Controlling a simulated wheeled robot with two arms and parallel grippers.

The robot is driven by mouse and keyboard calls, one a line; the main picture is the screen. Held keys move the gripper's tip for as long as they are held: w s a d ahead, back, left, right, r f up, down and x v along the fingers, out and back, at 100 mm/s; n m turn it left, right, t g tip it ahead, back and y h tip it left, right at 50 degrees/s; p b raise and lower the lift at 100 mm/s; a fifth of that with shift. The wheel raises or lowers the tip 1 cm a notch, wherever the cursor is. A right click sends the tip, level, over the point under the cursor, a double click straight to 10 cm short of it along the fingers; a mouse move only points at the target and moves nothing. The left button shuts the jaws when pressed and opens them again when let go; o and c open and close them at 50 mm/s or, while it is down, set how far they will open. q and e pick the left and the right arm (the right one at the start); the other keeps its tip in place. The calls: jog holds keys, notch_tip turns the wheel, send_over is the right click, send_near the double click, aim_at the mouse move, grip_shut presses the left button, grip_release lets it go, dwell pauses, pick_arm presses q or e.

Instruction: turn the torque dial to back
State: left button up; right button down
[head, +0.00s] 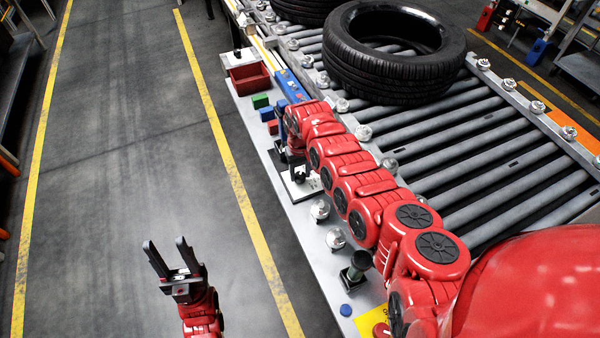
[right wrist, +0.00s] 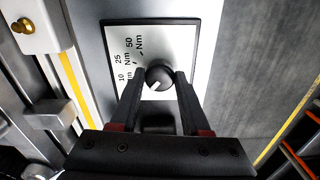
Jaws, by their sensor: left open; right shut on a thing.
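The torque dial (right wrist: 160,72) is a round black knob on a white plate (right wrist: 122,45) with a dark frame and the marks 10, 25 and 50 Nm. A pale pointer mark on the knob points to the lower left in the right wrist view. My right gripper (right wrist: 161,77) has one finger on each side of the knob and is shut on it. In the head view the plate (head: 302,188) lies on the bench beside the conveyor, and my right arm hides the knob. My left gripper (head: 165,245) is open and empty over the floor.
A tyre (head: 350,72) lies on the roller conveyor (head: 470,150). A red bin (head: 250,79), a green block (head: 261,102) and other small blocks are farther along the bench. The left floor is clear.

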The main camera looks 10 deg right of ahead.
jog(key=shift+r+n, duration=0.1)
jog(key=shift+n, duration=0.8)
jog(key=shift+c, duration=1.9)
grip_release()
jog(key=shift+r, duration=0.55)
notch_tip(320, 180, up, 10)
jog(key=b, duration=0.3)
notch_tip(320, 180, up, 6)
send_over(300, 174)
jog(key=shift+s+r, duration=0.1)
